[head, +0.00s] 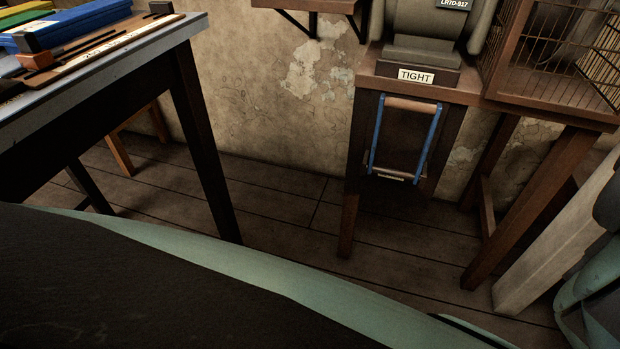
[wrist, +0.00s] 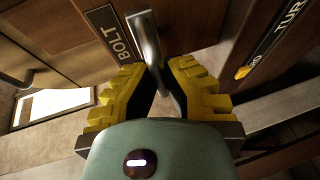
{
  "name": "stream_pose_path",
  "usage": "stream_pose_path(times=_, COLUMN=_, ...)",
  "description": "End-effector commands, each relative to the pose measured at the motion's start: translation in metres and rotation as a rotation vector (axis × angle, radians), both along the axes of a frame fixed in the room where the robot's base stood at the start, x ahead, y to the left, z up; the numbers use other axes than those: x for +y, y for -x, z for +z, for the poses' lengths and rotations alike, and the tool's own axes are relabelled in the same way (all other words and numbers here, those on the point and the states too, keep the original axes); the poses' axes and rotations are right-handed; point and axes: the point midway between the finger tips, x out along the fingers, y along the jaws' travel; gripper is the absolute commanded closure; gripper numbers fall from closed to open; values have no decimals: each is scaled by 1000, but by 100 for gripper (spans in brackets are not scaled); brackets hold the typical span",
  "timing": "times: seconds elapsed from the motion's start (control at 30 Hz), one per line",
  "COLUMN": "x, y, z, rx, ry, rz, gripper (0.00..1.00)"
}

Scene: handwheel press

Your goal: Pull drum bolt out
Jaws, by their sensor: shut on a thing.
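The drum bolt (wrist: 147,42) is a grey metal bar in the wrist view, beside a dark plate lettered BOLT (wrist: 112,33) on brown wood. My gripper (wrist: 155,75) has yellow ridged fingers on both sides of the bar's near end. It is shut on the bolt, though the exact contact is partly hidden between the fingers. The head view does not show the gripper or the bolt.
In the wrist view, a second plate reading TUR (wrist: 287,22) is at right. A workbench (head: 120,55) stands left, a wire cage (head: 570,50) right. Floor between is clear.

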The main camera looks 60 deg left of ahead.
Motion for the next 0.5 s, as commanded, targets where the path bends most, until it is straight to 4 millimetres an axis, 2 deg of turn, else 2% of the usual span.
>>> stream_pose_path(times=0.23, x=26, y=16, z=0, rx=10, ry=-7, rz=10, gripper=100)
stream_pose_path(times=0.5, x=33, y=22, z=-2, rx=6, ry=-2, rz=10, gripper=100)
